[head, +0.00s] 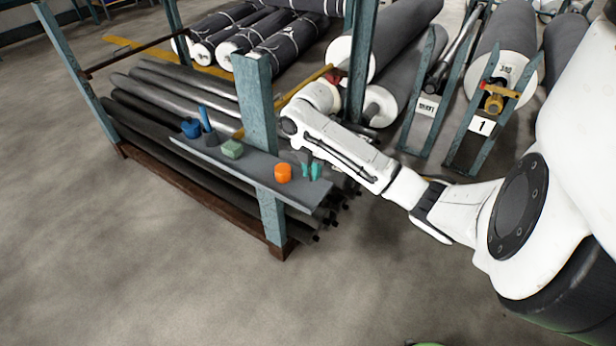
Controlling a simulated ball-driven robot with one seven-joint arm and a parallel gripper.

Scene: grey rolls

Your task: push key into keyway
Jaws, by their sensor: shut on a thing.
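My white arm reaches from the right across to the rack, and its wrist bends away beside the blue-green post. My gripper is hidden behind the wrist, so I cannot see its fingers or what is in them. A small dark red part shows just past the wrist, too small to tell what it is. I cannot make out a key or a keyway for certain. A yellow and red fitting (496,97) sits at the end of a grey roll on the stand with a "1" plate (481,126).
A narrow grey shelf (238,168) carries a blue item (191,128), a green block (232,149), an orange cylinder (283,173) and teal pieces (315,171). The rack post (258,110) stands close to my arm. Dark rolls (180,87) fill the rack. The front floor is clear.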

